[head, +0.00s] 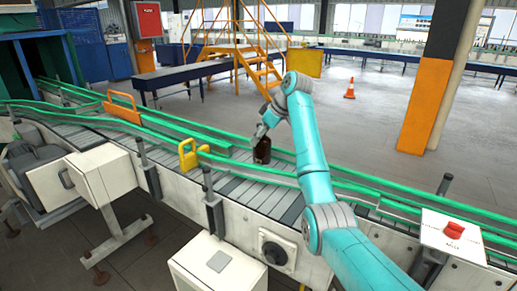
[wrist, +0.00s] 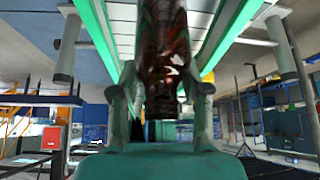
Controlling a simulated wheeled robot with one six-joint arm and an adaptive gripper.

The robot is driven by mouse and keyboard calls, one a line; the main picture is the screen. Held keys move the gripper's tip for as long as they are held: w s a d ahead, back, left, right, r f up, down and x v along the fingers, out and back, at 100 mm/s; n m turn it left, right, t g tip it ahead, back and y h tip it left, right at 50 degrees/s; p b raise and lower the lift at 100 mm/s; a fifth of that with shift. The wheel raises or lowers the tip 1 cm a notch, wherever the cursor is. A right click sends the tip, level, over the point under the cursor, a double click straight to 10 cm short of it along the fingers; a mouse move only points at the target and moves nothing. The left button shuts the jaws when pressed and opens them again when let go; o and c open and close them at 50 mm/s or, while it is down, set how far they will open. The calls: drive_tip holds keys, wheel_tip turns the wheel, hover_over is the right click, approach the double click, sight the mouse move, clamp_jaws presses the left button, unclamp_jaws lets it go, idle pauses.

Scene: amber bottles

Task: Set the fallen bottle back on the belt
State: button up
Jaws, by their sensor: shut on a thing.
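The amber bottle (head: 262,151) shows in the head view as a small dark upright shape between the green rails of the belt (head: 235,188). My gripper (head: 264,132) is above it, shut around its upper part. In the wrist view the bottle (wrist: 164,45) is a glossy brown-red shape between the two fingers of my gripper (wrist: 163,98). Its far end runs out of the top of that picture, toward the belt slats (wrist: 122,22). I cannot tell whether its base touches the belt.
Green guide rails (head: 330,182) run along both sides of the belt. A yellow bracket (head: 188,155) and an orange bracket (head: 123,107) stand at the rails to the left. A red-button box (head: 453,232) is at the right. The belt near the bottle looks clear.

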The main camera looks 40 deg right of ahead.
sight(258, 146)
drive_tip(key=shift+f, duration=1.9)
drive_tip(key=o, duration=1.4)
drive_tip(key=shift+f, duration=0.1)
drive_tip(key=shift+c, duration=0.2)
